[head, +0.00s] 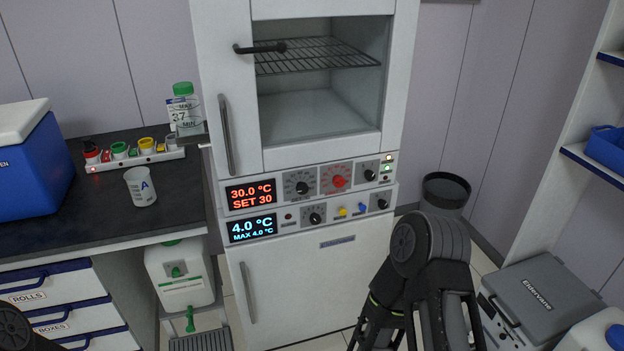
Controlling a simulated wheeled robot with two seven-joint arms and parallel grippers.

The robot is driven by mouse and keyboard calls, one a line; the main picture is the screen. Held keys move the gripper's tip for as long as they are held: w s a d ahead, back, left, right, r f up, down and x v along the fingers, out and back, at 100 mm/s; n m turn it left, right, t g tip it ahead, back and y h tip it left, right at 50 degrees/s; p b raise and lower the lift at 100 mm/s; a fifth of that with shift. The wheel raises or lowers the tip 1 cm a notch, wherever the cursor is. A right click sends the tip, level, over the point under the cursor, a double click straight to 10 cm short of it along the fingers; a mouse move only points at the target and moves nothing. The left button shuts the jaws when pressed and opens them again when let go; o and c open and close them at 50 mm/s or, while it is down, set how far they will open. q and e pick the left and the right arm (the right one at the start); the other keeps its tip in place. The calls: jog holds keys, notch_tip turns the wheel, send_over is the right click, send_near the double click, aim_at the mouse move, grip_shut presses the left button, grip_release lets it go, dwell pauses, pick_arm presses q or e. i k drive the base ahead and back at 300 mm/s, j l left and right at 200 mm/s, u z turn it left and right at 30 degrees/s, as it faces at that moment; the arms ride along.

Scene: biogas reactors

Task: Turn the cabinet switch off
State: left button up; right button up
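The white cabinet (215,60) stands in the middle, with a glass-fronted upper compartment and a closed lower door (310,275). Its upper control panel has a red display reading 30.0 °C, SET 30 (251,194), a black knob (302,188), a red knob (338,181) and a smaller black knob (369,175) beside small indicator lights (388,158). The lower panel has a display reading 4.0 °C (253,228) and more knobs (315,218). No label clearly marks the switch.
A black bin (445,192) and a grey case (545,305) stand at right.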

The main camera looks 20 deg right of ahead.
aim_at(369, 176)
jog(key=l+z, duration=0.15)
jog(key=z, duration=0.45)
jog(key=i+l+z, duration=0.2)
jog(key=l, duration=0.4)
jog(key=i+l+z, duration=0.25)
jog(key=i+l, duration=0.15)
jog(key=l, duration=0.15)
jog(key=i+l+z, duration=0.2)
jog(key=i+l, duration=0.15)
jog(key=l, duration=0.15)
